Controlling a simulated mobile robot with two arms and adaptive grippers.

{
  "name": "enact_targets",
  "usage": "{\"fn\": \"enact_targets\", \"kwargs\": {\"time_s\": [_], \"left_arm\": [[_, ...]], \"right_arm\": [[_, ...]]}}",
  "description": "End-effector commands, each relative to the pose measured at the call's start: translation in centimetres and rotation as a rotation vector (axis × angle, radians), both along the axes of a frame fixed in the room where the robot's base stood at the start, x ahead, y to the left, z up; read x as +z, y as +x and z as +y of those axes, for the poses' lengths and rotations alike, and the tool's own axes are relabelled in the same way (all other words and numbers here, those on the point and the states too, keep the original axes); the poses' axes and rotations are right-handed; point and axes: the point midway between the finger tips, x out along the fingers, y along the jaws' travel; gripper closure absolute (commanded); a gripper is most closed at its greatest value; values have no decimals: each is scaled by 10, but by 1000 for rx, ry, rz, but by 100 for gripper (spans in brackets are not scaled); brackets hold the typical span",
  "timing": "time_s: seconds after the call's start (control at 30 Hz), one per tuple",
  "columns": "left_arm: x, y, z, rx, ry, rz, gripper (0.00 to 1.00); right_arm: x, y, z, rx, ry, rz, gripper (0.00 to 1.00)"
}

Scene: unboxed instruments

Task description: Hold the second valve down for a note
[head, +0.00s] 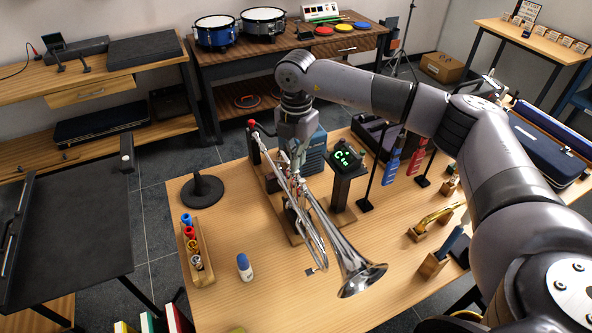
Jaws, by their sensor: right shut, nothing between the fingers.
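A silver trumpet (355,265) lies on a wooden stand (275,205) on the table, its bell pointing toward the front right. My right gripper (297,160) points down over the middle part of the trumpet, where the valves sit. It is shut with nothing between its fingers. The gripper covers the valve tops, so I cannot tell which valve is under it or whether it touches one. A small display (346,158) with green characters stands on a dark post just right of the trumpet. My left gripper is not in view.
A wooden rack of coloured bottles (196,250), a white bottle with a blue cap (244,266) and a black round-based stand (203,190) are on the left of the table (215,300). A blue box (314,152) stands behind the trumpet. The front left is mostly clear.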

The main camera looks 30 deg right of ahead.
Motion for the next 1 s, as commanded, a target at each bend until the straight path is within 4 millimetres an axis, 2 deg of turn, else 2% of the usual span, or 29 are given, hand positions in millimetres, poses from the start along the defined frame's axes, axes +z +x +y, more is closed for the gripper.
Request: {"fn": "enact_targets", "kwargs": {"time_s": [1.0], "left_arm": [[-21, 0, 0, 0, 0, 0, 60]], "right_arm": [[-32, 0, 0, 0, 1, 0, 100]]}}
